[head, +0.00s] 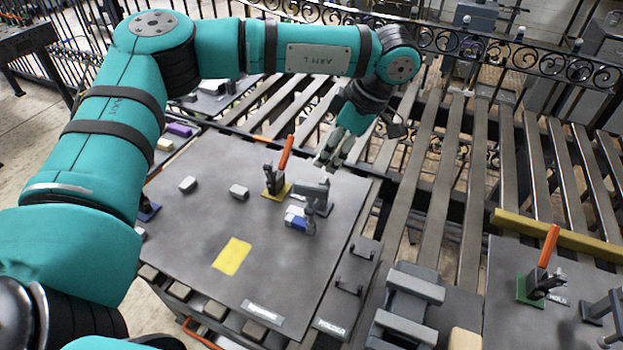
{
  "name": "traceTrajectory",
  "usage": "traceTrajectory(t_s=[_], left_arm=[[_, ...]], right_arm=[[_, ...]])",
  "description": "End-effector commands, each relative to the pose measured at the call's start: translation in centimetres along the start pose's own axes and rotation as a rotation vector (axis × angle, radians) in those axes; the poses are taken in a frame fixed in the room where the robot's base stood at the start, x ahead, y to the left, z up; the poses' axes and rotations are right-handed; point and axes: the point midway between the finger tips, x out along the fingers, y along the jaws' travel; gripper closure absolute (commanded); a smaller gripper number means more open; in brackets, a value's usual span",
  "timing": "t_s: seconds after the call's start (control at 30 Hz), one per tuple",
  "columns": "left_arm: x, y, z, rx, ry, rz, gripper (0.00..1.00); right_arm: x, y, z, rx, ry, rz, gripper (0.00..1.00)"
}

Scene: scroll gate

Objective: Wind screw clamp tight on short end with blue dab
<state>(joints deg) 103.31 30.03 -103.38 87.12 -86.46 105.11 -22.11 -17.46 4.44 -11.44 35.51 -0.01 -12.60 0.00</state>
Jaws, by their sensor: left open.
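A grey screw clamp (315,193) stands on the dark grey table plate (205,265), near its far right side. A small pale block with a blue dab (296,222) is at the foot of this clamp. I cannot tell whether the clamp's screw touches it. My left gripper (328,156) hangs open, just beyond the clamp near the plate's far right edge. Its fingers are apart from the clamp in the picture. My right gripper is out of view.
A toggle clamp with an orange handle (286,152) stands close left of the screw clamp. Pale blocks (239,191) and a yellow patch (232,256) are on the plate. Another orange-handled clamp (548,246) stands at right. Slatted metal bars (445,170) lie beyond.

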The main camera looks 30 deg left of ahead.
Motion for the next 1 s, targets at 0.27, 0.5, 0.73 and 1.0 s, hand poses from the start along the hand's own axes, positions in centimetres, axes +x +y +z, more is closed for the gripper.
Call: traceTrajectory(t_s=[0.27, 0.5, 0.73, 1.0], left_arm=[[6.0, -0.1, -0.2, 0.001, 0.001, -0.005, 0.6], [10.1, -0.1, -0.1, 0.0, 0.0, -0.003, 0.6], [11.8, 0.0, 0.0, 0.0, 0.0, 0.0, 0.6], [11.9, 0.0, 0.0, 0.0, -0.001, 0.0, 0.61]], right_arm=[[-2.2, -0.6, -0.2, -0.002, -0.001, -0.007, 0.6], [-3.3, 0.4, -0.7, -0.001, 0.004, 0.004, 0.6], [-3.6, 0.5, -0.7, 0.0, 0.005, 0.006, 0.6], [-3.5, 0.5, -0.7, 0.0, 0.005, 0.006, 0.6]])
